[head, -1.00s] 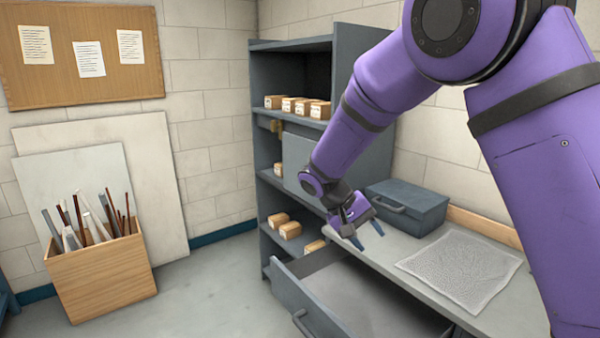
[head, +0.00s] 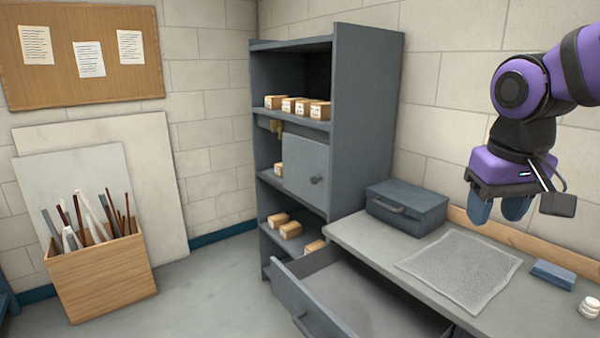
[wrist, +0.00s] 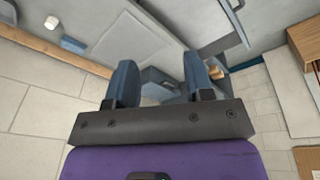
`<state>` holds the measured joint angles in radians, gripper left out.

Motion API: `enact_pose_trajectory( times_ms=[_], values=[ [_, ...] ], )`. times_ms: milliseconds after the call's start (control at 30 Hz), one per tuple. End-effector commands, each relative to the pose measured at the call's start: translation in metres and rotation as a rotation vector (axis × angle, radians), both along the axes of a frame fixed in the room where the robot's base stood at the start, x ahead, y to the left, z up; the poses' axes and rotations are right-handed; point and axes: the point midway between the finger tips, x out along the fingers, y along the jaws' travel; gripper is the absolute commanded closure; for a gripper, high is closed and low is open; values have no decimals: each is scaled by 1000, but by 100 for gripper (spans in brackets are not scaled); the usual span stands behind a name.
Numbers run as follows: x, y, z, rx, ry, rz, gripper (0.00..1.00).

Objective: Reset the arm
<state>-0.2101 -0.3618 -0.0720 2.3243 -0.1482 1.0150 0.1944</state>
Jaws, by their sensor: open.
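My purple gripper (head: 497,209) hangs in the air at the right of the head view, above the right part of the workbench (head: 374,240). Its two blue-grey fingers point down and stand apart, with nothing between them. In the wrist view, the gripper (wrist: 158,75) also shows a clear gap between its fingers. My arm is folded back toward the right edge of the head view.
The bench drawer (head: 312,305) is pulled out. A toolbox (head: 406,207), a grey mat (head: 460,268), a blue block (head: 553,274) and a white item (head: 589,305) are on the bench. A shelf cabinet (head: 365,130) holds small boxes; its small door (head: 305,166) stands partly open.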

Motion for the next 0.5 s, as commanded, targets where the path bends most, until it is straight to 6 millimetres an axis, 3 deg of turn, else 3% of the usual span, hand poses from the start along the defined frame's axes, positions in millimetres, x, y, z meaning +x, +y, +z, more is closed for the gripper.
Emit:
enact_pose_trajectory(
  times_ms=[300, 500],
  values=[
    [-72, -15, 12, 70, -188, -1, 52],
    [-97, -16, 10, 81, -263, 1, 52]
  ],
)
